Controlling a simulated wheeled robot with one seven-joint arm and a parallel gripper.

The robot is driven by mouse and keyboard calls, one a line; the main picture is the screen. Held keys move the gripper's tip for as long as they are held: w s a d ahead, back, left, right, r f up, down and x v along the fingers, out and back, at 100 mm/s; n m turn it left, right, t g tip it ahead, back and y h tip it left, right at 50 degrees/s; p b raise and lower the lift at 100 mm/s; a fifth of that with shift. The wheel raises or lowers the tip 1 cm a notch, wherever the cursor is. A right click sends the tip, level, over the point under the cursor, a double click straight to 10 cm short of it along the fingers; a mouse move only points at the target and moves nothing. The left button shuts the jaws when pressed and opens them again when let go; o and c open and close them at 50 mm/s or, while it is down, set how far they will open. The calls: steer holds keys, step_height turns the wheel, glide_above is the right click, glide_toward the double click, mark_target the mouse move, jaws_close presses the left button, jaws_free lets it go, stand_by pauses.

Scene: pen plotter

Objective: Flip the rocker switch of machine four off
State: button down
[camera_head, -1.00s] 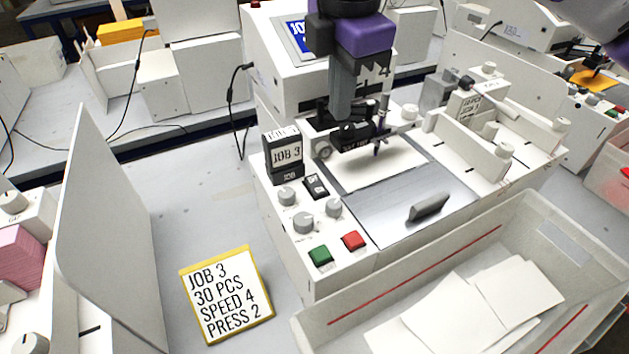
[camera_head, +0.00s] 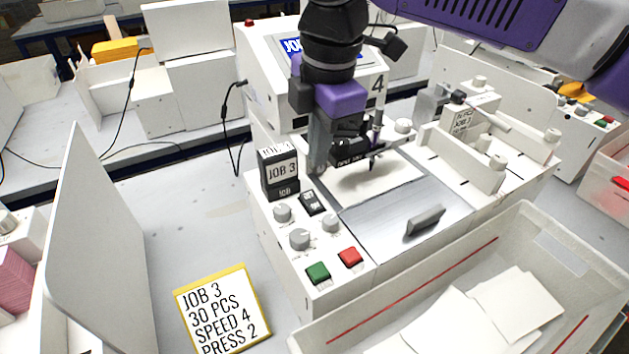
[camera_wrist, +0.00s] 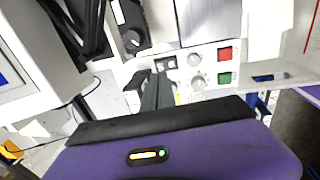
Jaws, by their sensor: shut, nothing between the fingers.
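Machine four (camera_head: 262,80) is a white plotter with a "4" on its face. Its black rocker switch (camera_head: 311,202) sits on the front-left panel, between the JOB 3 block and the grey knobs. The rocker also shows in the wrist view (camera_wrist: 166,63), just beyond my fingertips; its tilt is too small to read. My gripper (camera_head: 318,170) is shut and empty, pointing down above and behind the rocker, apart from it in the head view. In the wrist view, my fingers (camera_wrist: 153,80) partly cover the panel beside the rocker.
A black JOB 3 block (camera_head: 281,174) stands close left of my gripper. The pen carriage (camera_head: 373,150) is close on the right. Grey knobs (camera_head: 299,239), a green button (camera_head: 318,272) and a red button (camera_head: 350,257) lie in front. A paper bin (camera_head: 470,255) stands at front right.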

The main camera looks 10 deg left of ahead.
mark_target(314, 193)
steer(key=f, duration=0.5)
steer(key=w+f, duration=0.1)
steer(key=f, duration=0.2)
steer(key=shift+a, duration=0.35)
steer(key=shift+w+a+r+p, duration=0.15)
steer(key=shift+w+p, duration=0.05)
steer(key=shift+p, duration=1.5)
steer(key=shift+g+h+p, duration=0.3)
steer(key=shift+g+p, duration=0.1)
steer(key=shift+p, duration=0.15)
steer(key=shift+w+f+b, duration=0.1)
steer(key=shift+f+b, duration=0.35)
steer(key=shift+b, duration=0.05)
